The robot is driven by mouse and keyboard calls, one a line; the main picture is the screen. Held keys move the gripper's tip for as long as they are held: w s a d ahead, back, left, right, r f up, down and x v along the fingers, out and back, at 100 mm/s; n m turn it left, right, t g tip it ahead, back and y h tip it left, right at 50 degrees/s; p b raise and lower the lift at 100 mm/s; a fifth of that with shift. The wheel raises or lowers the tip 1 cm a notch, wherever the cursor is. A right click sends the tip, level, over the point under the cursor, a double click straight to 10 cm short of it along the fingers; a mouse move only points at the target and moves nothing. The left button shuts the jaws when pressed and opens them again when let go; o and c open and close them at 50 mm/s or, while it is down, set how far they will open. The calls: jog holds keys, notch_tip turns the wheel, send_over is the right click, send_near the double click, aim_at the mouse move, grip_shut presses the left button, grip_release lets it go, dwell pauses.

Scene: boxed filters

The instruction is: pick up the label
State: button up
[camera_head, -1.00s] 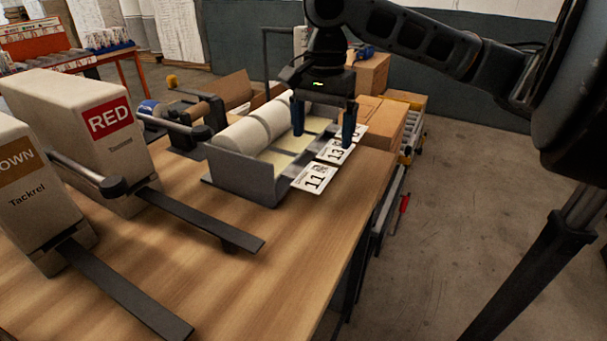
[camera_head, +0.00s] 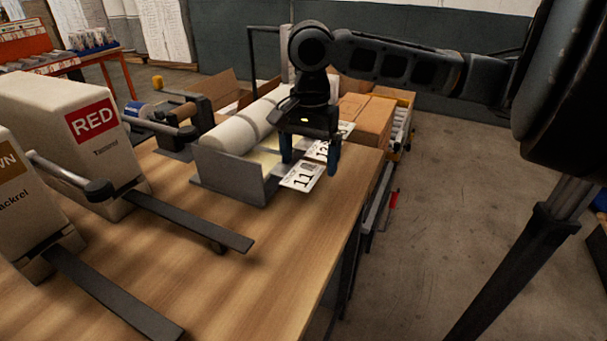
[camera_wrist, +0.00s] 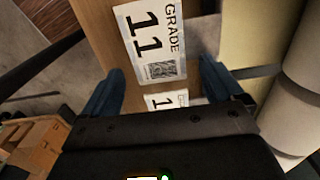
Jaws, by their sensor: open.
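A white label printed 11 (camera_head: 301,178) sticks out from the front end of the grey roll holder (camera_head: 232,178), over the table's right part. In the wrist view the same label (camera_wrist: 150,45) reads "GRADE 11" with a square code. My gripper (camera_head: 310,163) is open and empty, pointing down just behind and above this label. In the wrist view its blue fingers (camera_wrist: 160,80) stand on either side, with the label ahead between them. Further labels, one reading 13 (camera_head: 317,150), lie behind it, partly hidden by my gripper.
White rolls (camera_head: 238,133) lie in the holder, left of my gripper. Cardboard boxes (camera_head: 368,122) stand behind on the right. The wooden table (camera_head: 270,265) is clear in front.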

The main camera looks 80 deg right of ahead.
jog(key=c, duration=0.9)
jog(key=shift+c, duration=0.2)
